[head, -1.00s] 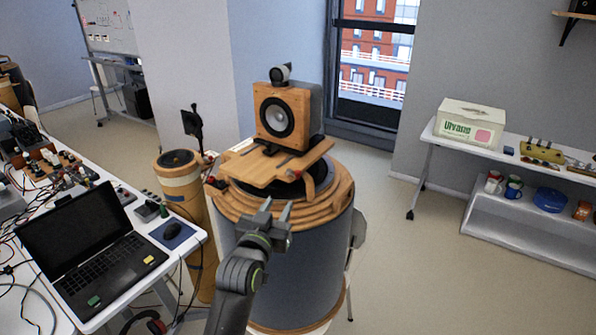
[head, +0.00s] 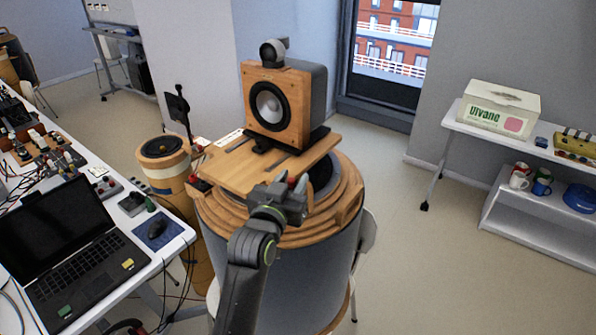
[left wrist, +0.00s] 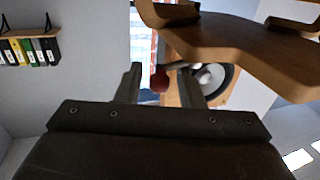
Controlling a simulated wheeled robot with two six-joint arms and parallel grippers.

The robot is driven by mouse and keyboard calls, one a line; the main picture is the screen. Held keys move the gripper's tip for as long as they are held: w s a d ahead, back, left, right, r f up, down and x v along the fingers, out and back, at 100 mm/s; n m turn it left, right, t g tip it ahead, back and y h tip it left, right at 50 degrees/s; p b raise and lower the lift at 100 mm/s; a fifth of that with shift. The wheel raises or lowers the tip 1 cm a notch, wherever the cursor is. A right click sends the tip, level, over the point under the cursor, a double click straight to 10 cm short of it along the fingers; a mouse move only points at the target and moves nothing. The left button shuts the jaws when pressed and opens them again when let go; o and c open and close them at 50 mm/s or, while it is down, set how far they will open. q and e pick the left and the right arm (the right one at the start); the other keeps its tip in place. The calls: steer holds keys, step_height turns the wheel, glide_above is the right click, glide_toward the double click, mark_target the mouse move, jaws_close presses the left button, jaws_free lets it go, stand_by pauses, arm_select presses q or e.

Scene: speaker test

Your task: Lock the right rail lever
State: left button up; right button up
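A wooden board (head: 232,172) lies on top of the big round drum (head: 300,270) and carries a speaker (head: 292,92). The right rail lever shows as a red knob (head: 292,181) at the board's front right corner; its arm is mostly hidden by my gripper. My left gripper (head: 291,186) is at that corner. In the left wrist view, its two fingers (left wrist: 160,84) are spread, with the red knob (left wrist: 159,82) between them and a gap on each side. The lever's exact angle cannot be told. My right gripper is not in view.
Another red knob (head: 193,180) is at the board's left front. A wooden cylinder (head: 164,160) stands left of the drum. A table with a laptop (head: 68,240) is at the left. A white shelf (head: 490,140) with a box (head: 500,108) is at the right.

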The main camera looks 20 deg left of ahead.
arm_select(q)
steer(key=shift+r, duration=0.1)
steer(key=shift+s, duration=0.1)
steer(key=shift+r, duration=0.1)
steer(key=shift+c, duration=0.7)
jaws_close()
